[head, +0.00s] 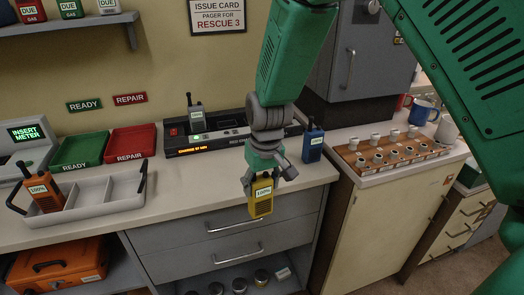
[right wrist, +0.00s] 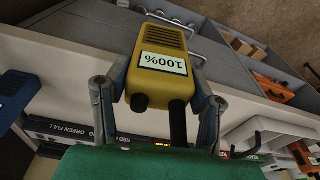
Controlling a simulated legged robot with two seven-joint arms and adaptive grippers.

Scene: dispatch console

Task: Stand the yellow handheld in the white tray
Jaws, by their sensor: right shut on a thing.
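The white tray (head: 95,207) lies on the counter at the left, with dividers and black handles. An orange handheld (head: 45,194) labelled 100% stands in its left compartment; the other compartments look empty. My left gripper is not in view.
A blue handheld (head: 313,143) stands right of my gripper. Green (head: 80,150) and red (head: 131,143) bins sit behind the tray. Bare counter lies between tray and gripper.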

